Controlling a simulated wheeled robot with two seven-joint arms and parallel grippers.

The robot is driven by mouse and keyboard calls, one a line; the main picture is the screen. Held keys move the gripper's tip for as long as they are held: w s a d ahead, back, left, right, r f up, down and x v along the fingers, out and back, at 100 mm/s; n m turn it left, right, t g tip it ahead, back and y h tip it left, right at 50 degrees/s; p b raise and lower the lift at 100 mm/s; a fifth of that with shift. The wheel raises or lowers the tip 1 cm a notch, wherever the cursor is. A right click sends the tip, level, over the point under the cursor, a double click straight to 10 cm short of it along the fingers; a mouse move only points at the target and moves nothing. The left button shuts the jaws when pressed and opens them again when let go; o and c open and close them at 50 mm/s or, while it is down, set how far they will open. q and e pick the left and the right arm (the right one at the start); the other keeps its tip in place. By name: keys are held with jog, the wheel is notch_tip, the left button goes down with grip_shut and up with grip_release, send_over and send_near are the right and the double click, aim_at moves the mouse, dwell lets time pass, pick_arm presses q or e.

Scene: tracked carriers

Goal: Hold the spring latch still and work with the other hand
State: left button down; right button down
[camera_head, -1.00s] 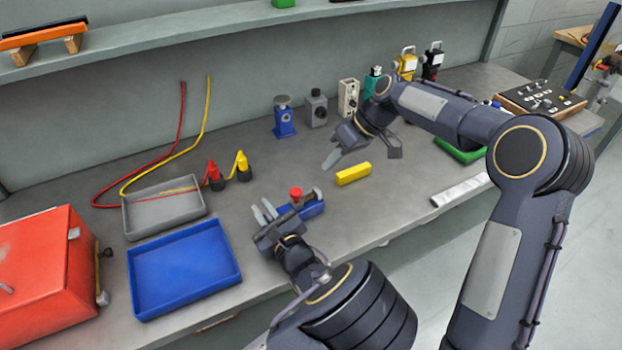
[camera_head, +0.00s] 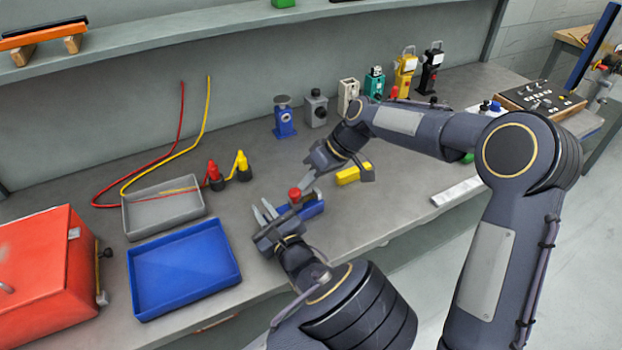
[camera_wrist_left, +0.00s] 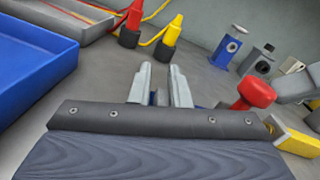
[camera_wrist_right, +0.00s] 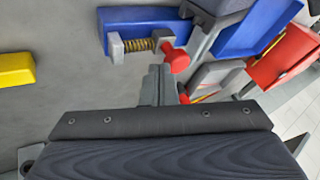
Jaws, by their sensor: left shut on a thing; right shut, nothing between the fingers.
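The spring latch (camera_head: 313,210) has a blue base, a grey end block (camera_wrist_right: 115,45), a coil spring (camera_wrist_right: 148,45) and a red knob (camera_head: 295,194). It lies on the bench. My left gripper (camera_head: 266,212) is shut on its blue base; a little blue shows between the fingers in the left wrist view (camera_wrist_left: 160,85). My right gripper (camera_head: 308,184) is shut and empty, its tips close beside the red knob. In the right wrist view the fingers (camera_wrist_right: 160,84) point at the knob (camera_wrist_right: 175,60); I cannot tell whether they touch it.
A blue tray (camera_head: 185,311), a grey tray (camera_head: 163,222) and a red box (camera_head: 40,265) stand to the left. Red and yellow plugs (camera_head: 241,163) and several devices (camera_head: 284,120) stand behind.

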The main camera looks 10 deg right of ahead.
aim_at(294, 193)
jog(key=a, duration=0.1)
jog(key=s+a, duration=0.1)
jog(key=a, duration=0.1)
jog(key=s+a, duration=0.1)
jog(key=shift+a, duration=0.2)
jog(key=shift+w+d, duration=0.2)
jog(key=shift+d, duration=0.15)
jog(key=w+d, duration=0.2)
jog(key=shift+d+r, duration=0.3)
jog(key=shift+d, duration=0.05)
jog(key=v, duration=1)
jog(key=shift+d+r, duration=0.15)
jog(key=shift+d, duration=0.1)
